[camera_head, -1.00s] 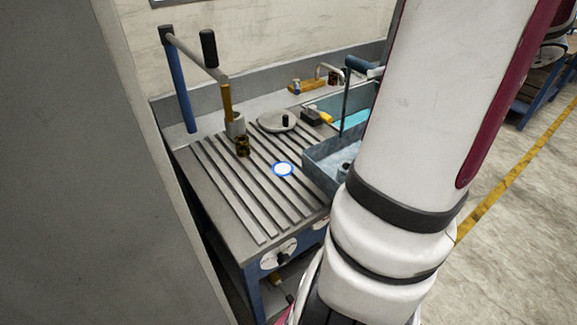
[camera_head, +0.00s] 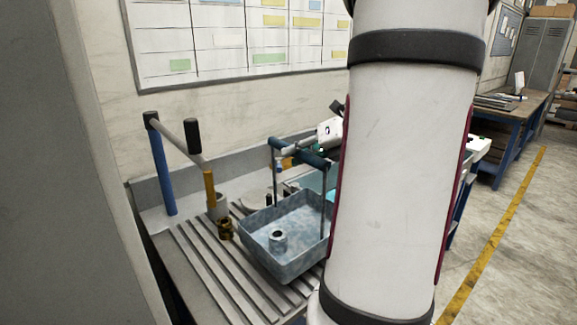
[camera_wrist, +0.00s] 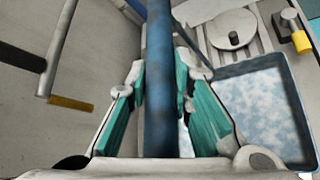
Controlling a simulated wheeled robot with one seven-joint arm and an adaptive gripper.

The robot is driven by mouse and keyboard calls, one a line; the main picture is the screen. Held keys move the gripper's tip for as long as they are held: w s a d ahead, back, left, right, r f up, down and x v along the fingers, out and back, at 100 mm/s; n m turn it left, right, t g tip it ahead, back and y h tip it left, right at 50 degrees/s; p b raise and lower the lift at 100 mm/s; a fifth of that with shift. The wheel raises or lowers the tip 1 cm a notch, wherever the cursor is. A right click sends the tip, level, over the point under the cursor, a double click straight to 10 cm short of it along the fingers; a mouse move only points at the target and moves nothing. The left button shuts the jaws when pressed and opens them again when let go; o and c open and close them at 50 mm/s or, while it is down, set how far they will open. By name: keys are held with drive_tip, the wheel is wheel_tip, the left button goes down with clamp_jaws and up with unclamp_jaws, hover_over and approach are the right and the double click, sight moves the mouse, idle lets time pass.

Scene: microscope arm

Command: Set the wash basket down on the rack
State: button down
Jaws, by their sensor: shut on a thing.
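The wash basket (camera_head: 262,252) is a blue-grey open tray with upright posts and a dark blue handle bar (camera_head: 300,153). A small grey ring-shaped part (camera_head: 278,239) lies in it. My gripper (camera_wrist: 160,82) is shut on the handle bar, which runs between its teal fingers in the wrist view (camera_wrist: 160,120). The basket hangs level over the slatted rack (camera_head: 200,265). I cannot tell whether its bottom touches the slats. My arm hides the rack's right side in the head view.
A lever press with a blue post (camera_head: 163,175) and black grip (camera_head: 192,136) stands left of the basket. A brown-gold bush (camera_head: 226,229) sits close to the basket's left side. A round lid (camera_wrist: 232,29) lies behind. The front-left slats are clear.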

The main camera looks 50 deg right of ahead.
drive_tip(key=shift+w+a+f, duration=0.1)
drive_tip(key=shift+w+a, duration=0.05)
drive_tip(key=shift+w, duration=0.95)
drive_tip(key=shift+f, duration=1.7)
drive_tip(key=c, duration=1.4)
unclamp_jaws()
drive_tip(key=shift+f, duration=0.1)
drive_tip(key=shift+s, duration=0.1)
drive_tip(key=v, duration=1.2)
drive_tip(key=shift+p, duration=0.35)
